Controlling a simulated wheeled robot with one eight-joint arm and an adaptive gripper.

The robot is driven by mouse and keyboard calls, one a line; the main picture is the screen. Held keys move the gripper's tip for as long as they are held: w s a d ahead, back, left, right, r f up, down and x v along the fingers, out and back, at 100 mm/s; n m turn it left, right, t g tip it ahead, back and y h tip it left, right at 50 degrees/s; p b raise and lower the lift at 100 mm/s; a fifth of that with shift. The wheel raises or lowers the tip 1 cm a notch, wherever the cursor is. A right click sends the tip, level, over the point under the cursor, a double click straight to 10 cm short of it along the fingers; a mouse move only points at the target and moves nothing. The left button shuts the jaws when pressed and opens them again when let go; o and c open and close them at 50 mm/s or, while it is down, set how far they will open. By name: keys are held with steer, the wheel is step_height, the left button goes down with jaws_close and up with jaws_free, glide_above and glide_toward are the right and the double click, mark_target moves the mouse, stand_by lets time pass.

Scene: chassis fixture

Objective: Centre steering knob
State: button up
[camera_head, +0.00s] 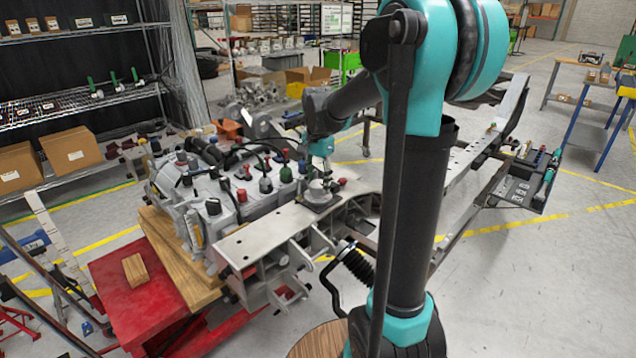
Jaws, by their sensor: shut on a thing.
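The steering knob (318,189) appears to be the small grey round part on a dark square plate on top of the pale metal chassis frame (262,235), in the middle of the picture. My gripper (323,174) points down from my teal and black arm, right over this part, and is shut on it. The fingertips are small and partly merge with the knob, so the exact grip and the knob's angle are hard to make out.
A grey engine block with several red, black and green caps (225,185) stands close left of the gripper. A small red knob (341,182) sits just right of it. A red lift table (135,300) holds a wooden block (134,270). Shelves with boxes (72,150) stand at left.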

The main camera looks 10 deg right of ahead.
mark_target(318, 183)
steer(key=o, duration=1.2)
steer(key=shift+c, duration=0.2)
steer(key=shift+r, duration=0.15)
step_height(318, 183, up, 12)
steer(key=shift+s, duration=0.1)
